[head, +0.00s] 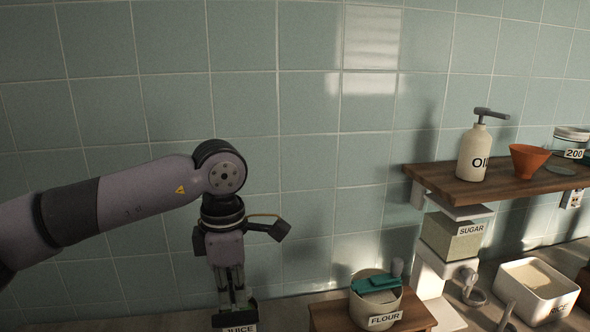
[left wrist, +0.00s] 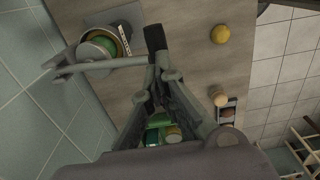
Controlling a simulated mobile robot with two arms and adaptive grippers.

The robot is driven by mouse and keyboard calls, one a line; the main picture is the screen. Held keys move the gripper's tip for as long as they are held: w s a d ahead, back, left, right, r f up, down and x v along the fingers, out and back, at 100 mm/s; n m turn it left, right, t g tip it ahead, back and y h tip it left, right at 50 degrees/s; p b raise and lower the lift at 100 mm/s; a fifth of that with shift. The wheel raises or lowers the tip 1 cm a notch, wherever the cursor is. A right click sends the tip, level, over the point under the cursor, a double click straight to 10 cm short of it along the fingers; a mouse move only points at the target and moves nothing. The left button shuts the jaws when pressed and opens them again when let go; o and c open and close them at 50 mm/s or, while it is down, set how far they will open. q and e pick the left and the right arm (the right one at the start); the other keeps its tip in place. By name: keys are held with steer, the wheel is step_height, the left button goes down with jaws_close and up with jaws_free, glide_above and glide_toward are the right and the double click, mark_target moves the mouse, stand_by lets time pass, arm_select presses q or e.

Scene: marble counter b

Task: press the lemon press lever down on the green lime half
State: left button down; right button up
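My left gripper (head: 237,302) points down at the bottom of the head view, its fingers close together. In the left wrist view its fingertips (left wrist: 163,72) meet at the end of a grey lever (left wrist: 110,65) with a dark grip (left wrist: 155,39). I cannot tell whether they touch it. The lever runs left to a hinge near the tiled wall. A round bowl holds a green half (left wrist: 98,45), which looks like the lime, beside the lever in this view. In the head view only a dark part and a JUICE label (head: 240,328) show there. My right gripper is not in view.
A SUGAR container (head: 455,236), a RICE tub (head: 540,288) and a wooden shelf (head: 440,178) with an OIL bottle (head: 475,152) are further right. A yellow lemon (left wrist: 220,34) lies on the counter.

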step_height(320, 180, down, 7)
steer(key=b, duration=0.7)
stand_by(5.6)
